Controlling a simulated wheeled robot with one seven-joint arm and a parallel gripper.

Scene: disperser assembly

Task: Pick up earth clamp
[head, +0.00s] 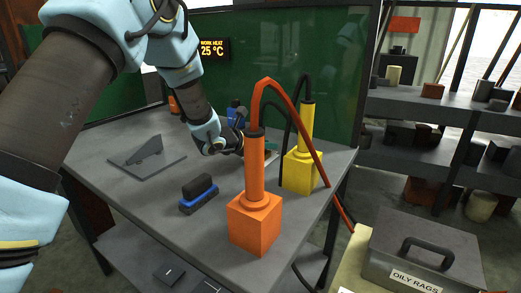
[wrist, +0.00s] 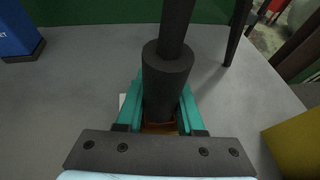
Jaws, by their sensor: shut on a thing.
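My gripper (wrist: 160,112) is shut on a dark cylindrical piece in the wrist view. I take it to be the earth clamp (wrist: 167,75). Its thick grey-black body stands between the two teal fingers, with a thinner dark stem leading up from it. A little orange and yellow-brown shows low between the fingers; its lower end is hidden.
The orange tool on its block (head: 255,222) and the yellow one (head: 299,172) stand at the table's right with cables. A blue box (wrist: 18,30) stands at the wrist view's left.

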